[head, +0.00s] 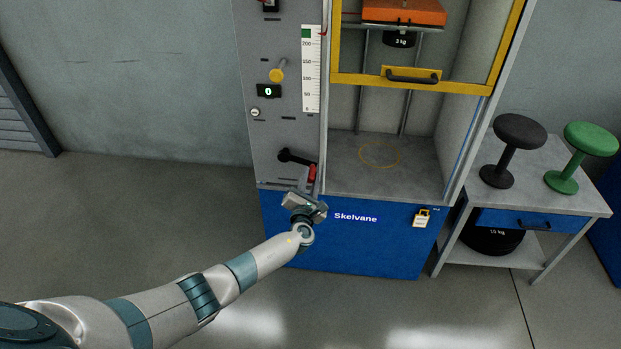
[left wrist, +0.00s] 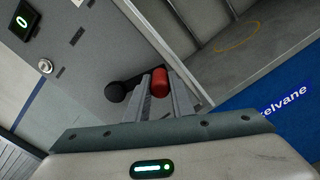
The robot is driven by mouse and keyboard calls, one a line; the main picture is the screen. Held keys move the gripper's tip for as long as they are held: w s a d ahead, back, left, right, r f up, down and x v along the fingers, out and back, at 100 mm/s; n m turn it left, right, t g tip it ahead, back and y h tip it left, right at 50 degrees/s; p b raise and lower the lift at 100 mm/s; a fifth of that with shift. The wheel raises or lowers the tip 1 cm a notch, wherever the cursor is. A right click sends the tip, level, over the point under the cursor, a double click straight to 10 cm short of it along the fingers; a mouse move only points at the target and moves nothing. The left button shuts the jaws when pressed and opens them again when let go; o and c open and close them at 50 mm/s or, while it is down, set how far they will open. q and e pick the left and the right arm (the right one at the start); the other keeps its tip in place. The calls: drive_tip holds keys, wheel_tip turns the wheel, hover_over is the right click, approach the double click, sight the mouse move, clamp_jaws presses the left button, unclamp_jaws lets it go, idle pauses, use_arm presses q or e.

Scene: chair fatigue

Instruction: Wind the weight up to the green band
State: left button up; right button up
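The crank (head: 295,157) on the grey panel has a black arm and a red handle (head: 312,173). In the left wrist view the red handle (left wrist: 160,82) sits between the fingers of my left gripper (left wrist: 160,95), with a finger close against each side. In the head view my left gripper (head: 316,185) is at the handle, low on the panel. The weight (head: 399,39), marked 3 kg, hangs behind the yellow-framed guard under an orange block (head: 404,11). The white scale (head: 311,75) has a green band (head: 306,33) near its top. My right gripper is out of view.
A display (head: 268,91) reads 0, below a yellow knob (head: 277,75). The yellow-framed guard (head: 411,84) has a black handle. A side table (head: 545,200) at right holds a black and a green dumbbell-shaped object. The floor at left is clear.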

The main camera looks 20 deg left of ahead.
use_arm(q)
drive_tip(key=o, duration=0.4)
drive_tip(key=shift+s+d+f, duration=0.15)
drive_tip(key=shift+d+f, duration=0.05)
drive_tip(key=shift+f, duration=0.25)
drive_tip(key=shift+o, duration=0.2)
drive_tip(key=shift+a+r, duration=0.1)
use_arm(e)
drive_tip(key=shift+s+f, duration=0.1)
use_arm(q)
drive_tip(key=shift+r, duration=0.15)
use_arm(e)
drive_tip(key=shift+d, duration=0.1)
use_arm(q)
drive_tip(key=v, duration=1.7)
drive_tip(key=shift+p, duration=0.45)
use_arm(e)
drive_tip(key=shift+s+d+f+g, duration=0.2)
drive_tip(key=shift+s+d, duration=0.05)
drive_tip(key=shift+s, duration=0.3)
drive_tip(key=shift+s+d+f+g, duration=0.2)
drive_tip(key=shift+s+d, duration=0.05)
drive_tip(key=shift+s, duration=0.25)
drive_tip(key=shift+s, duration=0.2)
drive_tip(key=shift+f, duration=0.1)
